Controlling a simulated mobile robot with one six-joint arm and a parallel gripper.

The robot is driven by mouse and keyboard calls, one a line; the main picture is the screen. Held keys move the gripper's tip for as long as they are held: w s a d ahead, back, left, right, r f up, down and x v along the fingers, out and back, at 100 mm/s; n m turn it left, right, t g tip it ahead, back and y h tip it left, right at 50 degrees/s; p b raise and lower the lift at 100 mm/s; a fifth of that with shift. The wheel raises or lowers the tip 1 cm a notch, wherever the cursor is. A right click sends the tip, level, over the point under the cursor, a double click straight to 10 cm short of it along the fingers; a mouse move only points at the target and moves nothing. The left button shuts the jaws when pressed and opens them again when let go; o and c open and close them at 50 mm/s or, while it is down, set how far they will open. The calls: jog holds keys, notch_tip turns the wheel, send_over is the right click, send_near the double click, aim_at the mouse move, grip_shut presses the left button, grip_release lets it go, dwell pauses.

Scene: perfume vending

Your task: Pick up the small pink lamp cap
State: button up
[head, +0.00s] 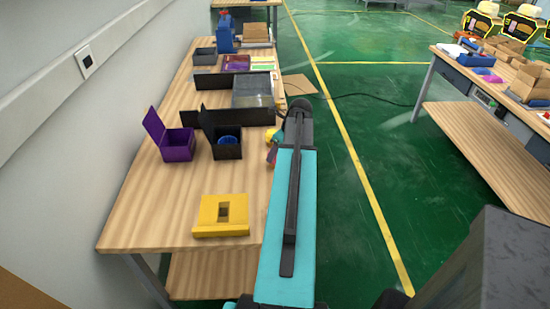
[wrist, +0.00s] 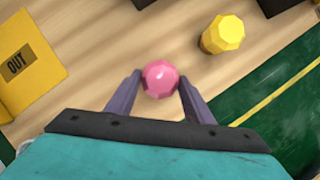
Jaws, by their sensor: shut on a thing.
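The small pink lamp cap (wrist: 160,82) is round and faceted. It sits between the two purple fingertips of my gripper (wrist: 160,76) in the wrist view, and the gripper is shut on it. The table's wood surface shows behind the cap; I cannot tell how high the cap is above it. In the head view my gripper (head: 272,154) is at the table's right edge, mostly hidden by my arm. I cannot make out the cap there.
A yellow faceted cap (wrist: 222,35) stands beyond the right finger. A yellow holder marked OUT (wrist: 32,65) is at left; it also shows in the head view (head: 221,230). Purple (head: 178,147) and black (head: 226,152) open boxes stand farther back.

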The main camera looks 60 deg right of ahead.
jog(key=shift+r, duration=0.15)
jog(key=shift+r+b, duration=0.55)
jog(key=shift+r, duration=0.8)
jog(key=s+d+r+b, duration=0.1)
jog(key=s+r+b, duration=0.1)
jog(key=s, duration=1.4)
jog(key=shift+d+b, duration=0.35)
jog(key=shift+b, duration=0.25)
